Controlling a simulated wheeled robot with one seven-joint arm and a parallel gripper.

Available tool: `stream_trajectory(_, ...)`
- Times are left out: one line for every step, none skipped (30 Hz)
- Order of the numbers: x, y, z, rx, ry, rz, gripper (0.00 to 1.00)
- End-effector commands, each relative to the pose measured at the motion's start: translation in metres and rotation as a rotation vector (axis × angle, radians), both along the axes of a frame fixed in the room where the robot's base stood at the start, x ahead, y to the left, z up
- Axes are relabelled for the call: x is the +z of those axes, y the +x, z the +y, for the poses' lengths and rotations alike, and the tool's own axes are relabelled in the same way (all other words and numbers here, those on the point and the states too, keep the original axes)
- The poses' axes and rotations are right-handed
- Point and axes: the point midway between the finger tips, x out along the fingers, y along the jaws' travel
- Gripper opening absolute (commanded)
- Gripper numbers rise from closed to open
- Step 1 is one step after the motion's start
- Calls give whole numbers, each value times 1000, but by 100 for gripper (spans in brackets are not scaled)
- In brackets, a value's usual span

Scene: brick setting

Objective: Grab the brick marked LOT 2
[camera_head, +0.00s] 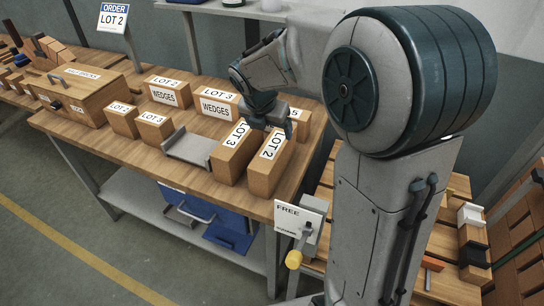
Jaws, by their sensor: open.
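The brick marked LOT 2 (264,181) stands near the table's right front, its label on the top face. A brick marked LOT 3 (228,167) stands just left of it, with a narrow gap between. My gripper (273,127) is open, pointing down over the far ends of these two bricks. I cannot tell whether its fingers touch either brick. An order sign (113,19) at the back left reads LOT 2.
Boxes marked LOT 2 WEDGES (165,92) and LOT 3 WEDGES (217,106) stand behind. Two smaller labelled bricks (122,121) (152,131) and a grey metal tray (189,149) are to the left. A FREE sign (299,219) stands at the front right.

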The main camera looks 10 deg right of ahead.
Motion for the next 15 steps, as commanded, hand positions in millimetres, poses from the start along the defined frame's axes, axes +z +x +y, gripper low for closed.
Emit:
stream_trajectory(-5, 2, 0, 13, -4, 6, 84)
stream_trajectory(-8, 4, -1, 19, -6, 7, 84)
stream_trajectory(-14, 6, -2, 24, -8, 8, 84)
stream_trajectory(-18, 7, -3, 24, -9, 9, 84)
stream_trajectory(-24, 9, -4, 24, -9, 10, 84)
stream_trajectory(-32, 11, -6, 24, -7, 11, 84)
stream_trajectory(-38, 13, -7, 23, -8, 11, 84)
stream_trajectory(-44, 15, -9, 23, -8, 11, 84)
stream_trajectory(-51, 17, -10, 22, -8, 10, 84)
stream_trajectory(-56, 19, -11, 23, -7, 10, 84)
stream_trajectory(-61, 21, -13, 23, -7, 10, 84)
stream_trajectory(-66, 23, -14, 23, -7, 9, 84)
stream_trajectory(-70, 24, -15, 21, -6, 8, 84)
stream_trajectory(-73, 25, -16, 21, -6, 8, 84)
stream_trajectory(-76, 26, -17, 21, -8, 8, 84)
